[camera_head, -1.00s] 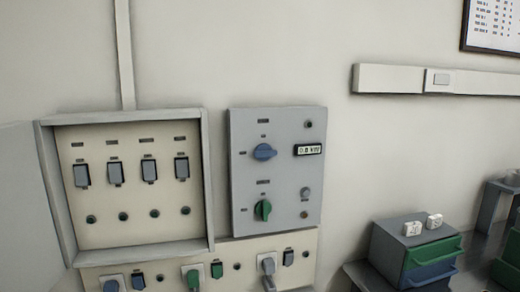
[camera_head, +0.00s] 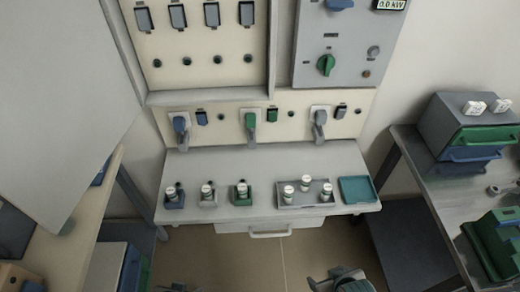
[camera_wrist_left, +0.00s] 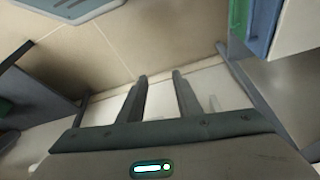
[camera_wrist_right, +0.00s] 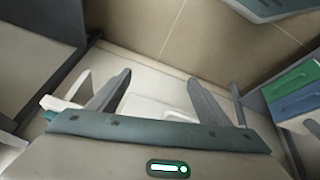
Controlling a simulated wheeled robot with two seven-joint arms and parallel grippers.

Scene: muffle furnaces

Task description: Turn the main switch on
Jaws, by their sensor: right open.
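The grey control panel (camera_head: 308,50) hangs on the wall at the top of the head view. It carries a blue rotary knob (camera_head: 340,4), cut by the top edge, and a green rotary knob (camera_head: 326,65) below it. A small display (camera_head: 391,4) reads 0.0 kW. I cannot tell which knob is the main switch. My right gripper (camera_head: 338,276) is low at the bottom edge, far below the panel; in its wrist view its fingers (camera_wrist_right: 160,82) are apart and empty. My left gripper's fingers (camera_wrist_left: 160,80) are also apart and empty.
Left of the panel is a framed board (camera_head: 205,45) with several rocker switches. Below are plugs in a socket strip (camera_head: 285,125) and a shelf (camera_head: 330,160) with small jars and a teal tray (camera_head: 358,190). A drawer unit (camera_head: 470,130) stands on the right bench.

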